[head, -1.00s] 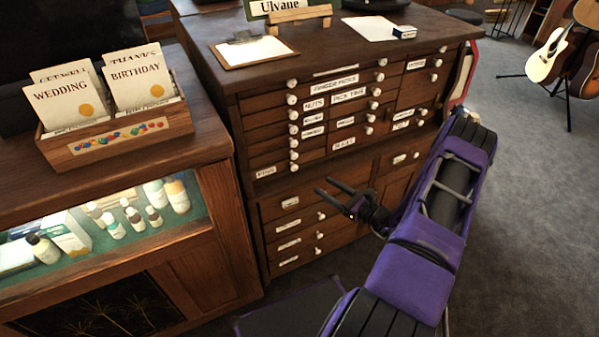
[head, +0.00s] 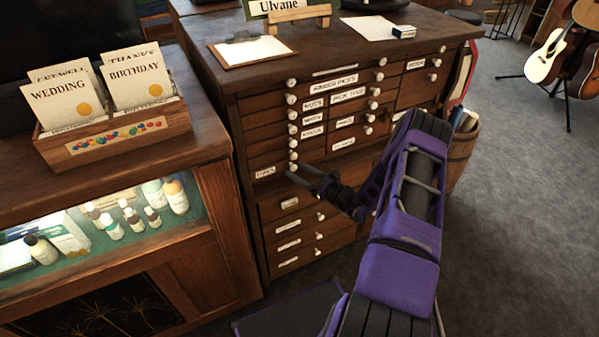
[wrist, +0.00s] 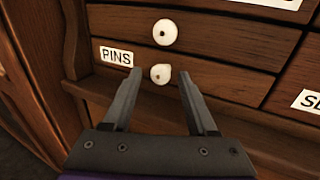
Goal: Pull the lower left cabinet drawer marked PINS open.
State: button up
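The PINS drawer (head: 266,172) is the lowest in the left column of the wooden cabinet's upper section, and it looks closed. Its label and front (wrist: 215,84) show in the wrist view, with a round white knob (wrist: 160,74) right of the label. My gripper (head: 297,171) is open, its dark fingers pointing at the cabinet front. In the wrist view the two fingertips (wrist: 161,74) appear on either side of the knob, slightly below its middle. The fingers are apart and I cannot tell whether they touch the knob. In the head view the fingers partly hide the knob.
Another white knob (wrist: 165,32) sits just above the PINS knob. A glass display counter (head: 215,215) stands close on the left. A wooden barrel (head: 462,155) stands right of the cabinet. The carpet (head: 520,230) at the right is clear.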

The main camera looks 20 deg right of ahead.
grip_shut()
dwell(1.2)
